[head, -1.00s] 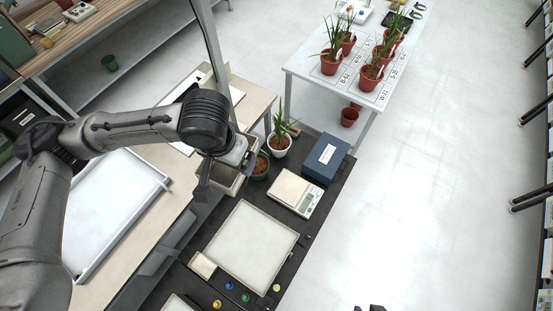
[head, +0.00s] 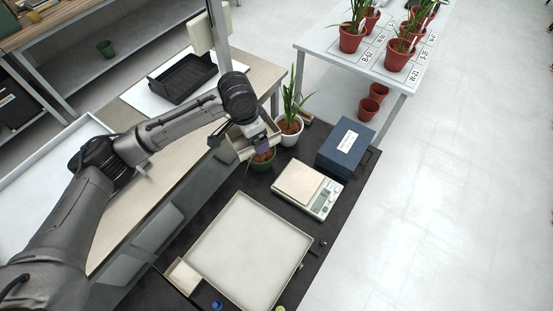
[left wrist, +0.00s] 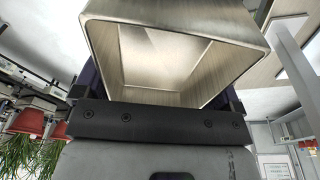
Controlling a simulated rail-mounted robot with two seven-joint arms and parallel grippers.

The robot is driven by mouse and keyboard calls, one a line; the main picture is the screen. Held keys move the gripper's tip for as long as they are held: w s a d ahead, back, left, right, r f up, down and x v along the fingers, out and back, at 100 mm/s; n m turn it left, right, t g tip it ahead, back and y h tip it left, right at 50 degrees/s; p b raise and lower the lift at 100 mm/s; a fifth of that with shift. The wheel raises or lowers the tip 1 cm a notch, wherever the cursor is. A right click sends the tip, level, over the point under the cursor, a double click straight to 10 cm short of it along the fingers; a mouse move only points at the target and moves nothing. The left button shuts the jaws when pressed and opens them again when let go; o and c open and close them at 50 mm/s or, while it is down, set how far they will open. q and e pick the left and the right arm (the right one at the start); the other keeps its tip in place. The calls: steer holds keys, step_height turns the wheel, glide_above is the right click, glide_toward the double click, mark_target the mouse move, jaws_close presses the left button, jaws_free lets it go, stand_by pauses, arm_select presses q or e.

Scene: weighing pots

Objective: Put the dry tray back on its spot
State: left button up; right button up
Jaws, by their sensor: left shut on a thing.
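A black tray (head: 183,78) lies on a white board at the back left. A shallow cream tray (head: 215,226) lies on the dark bench top, apart from the gripper. My right gripper is not in view.
A kitchen scale (head: 308,190) and a blue box (head: 346,147) stand right of the gripper. A grey post (head: 219,38) rises behind the arm. A small beige block (head: 184,275) touches the cream tray's corner.

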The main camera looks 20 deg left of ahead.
arm_select(q)
steer(key=w+a+f+m+b, duration=0.25)
steer(key=f+b, duration=0.65)
steer(key=f, duration=0.5)
steer(key=w+a+f+m+b, duration=0.15)
steer(key=a+f+b, duration=0.25)
steer(key=f+b, duration=0.65)
steer(key=b, duration=0.4)
glide_above(253, 188)
steer(key=shift+g, duration=0.3)
step_height(253, 188, down, 15)
steer(key=shift+s+f, duration=0.1)
steer(key=shift+f, duration=0.1)
steer(key=shift+f+b, duration=0.4)
steer(key=shift+f, duration=0.3)
step_height(253, 188, down, 5)
steer(key=b, duration=0.2)
steer(key=shift+r+b, duration=0.2)
steer(key=shift+b, duration=0.15)
steer(key=shift+r, duration=0.1)
steer(key=o, duration=0.8)
steer(key=shift+f, duration=0.2)
